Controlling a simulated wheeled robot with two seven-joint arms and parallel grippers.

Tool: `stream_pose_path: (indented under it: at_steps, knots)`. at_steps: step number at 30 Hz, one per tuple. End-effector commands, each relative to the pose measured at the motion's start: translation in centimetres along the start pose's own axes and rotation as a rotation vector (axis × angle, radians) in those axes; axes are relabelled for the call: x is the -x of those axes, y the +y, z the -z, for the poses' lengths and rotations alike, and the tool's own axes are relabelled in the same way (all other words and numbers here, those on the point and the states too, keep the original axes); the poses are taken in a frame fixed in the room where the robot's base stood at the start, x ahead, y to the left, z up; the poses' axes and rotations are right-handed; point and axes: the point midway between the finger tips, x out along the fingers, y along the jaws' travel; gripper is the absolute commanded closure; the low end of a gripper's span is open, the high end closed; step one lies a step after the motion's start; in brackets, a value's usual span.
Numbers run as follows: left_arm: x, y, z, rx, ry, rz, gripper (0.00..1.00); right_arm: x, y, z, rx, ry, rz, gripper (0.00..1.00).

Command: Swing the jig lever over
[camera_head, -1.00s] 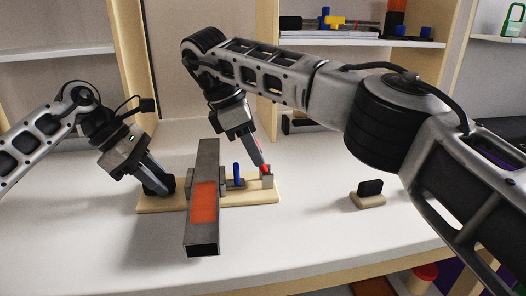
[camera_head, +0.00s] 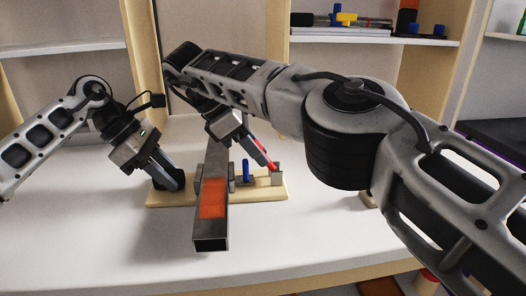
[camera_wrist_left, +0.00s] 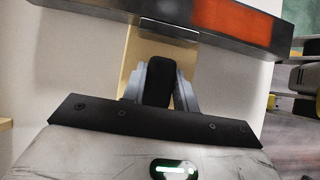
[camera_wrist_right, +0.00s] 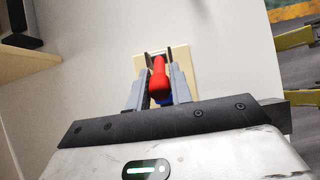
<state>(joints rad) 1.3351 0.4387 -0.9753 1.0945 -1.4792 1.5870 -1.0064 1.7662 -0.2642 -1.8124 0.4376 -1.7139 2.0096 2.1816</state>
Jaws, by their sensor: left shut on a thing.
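The jig is a pale wooden board (camera_head: 160,200) on the table. A grey square tube with an orange patch (camera_head: 212,198) lies across it. At its right end a red lever (camera_head: 272,167) stands tilted by a small grey bracket (camera_head: 278,178), beside a blue peg (camera_head: 246,172). My right gripper (camera_head: 268,163) is at the red lever; in the right wrist view its fingers (camera_wrist_right: 159,80) stand on either side of the red handle (camera_wrist_right: 158,72), with slight gaps. My left gripper (camera_head: 172,182) is shut on a black block (camera_wrist_left: 158,82) at the board's left end.
A shelf (camera_head: 375,39) behind holds several small tools and parts. A small wooden base (camera_head: 367,200) on the right is mostly hidden by my right arm. The white table (camera_head: 120,250) is clear in front of the jig.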

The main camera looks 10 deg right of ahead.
Motion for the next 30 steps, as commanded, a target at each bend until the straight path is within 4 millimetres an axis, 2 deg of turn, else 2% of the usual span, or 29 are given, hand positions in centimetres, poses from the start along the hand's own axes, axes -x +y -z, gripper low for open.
stream_pose_path:
  at_steps: [11, 12, 14, 23, 26, 30]
  knots:
    - [0.1, 0.1, -0.1, -0.001, -0.005, -0.004, 1.0, 0.0, 0.0, -0.1, -0.001, 0.0, -0.001, 0.64]
    - [0.1, 0.1, -0.1, -0.001, -0.004, -0.004, 0.6, 0.0, 0.0, -0.1, -0.001, 0.0, -0.001, 0.64]
    - [0.1, 0.1, -0.1, -0.001, -0.004, -0.003, 0.46, 0.1, 0.0, -0.1, -0.002, 0.0, -0.001, 0.64]
    - [0.2, 0.0, -0.1, 0.0, -0.001, -0.002, 0.46, 0.1, 0.0, -0.1, -0.002, -0.001, -0.002, 0.64]
    - [1.0, 0.1, 0.0, 0.0, -0.001, -0.004, 0.46, 0.1, 0.0, -0.1, -0.002, -0.001, -0.002, 0.64]
    - [3.5, 0.1, -0.1, 0.0, -0.002, -0.006, 0.46, 0.1, 0.0, -0.1, -0.002, -0.001, -0.002, 0.64]
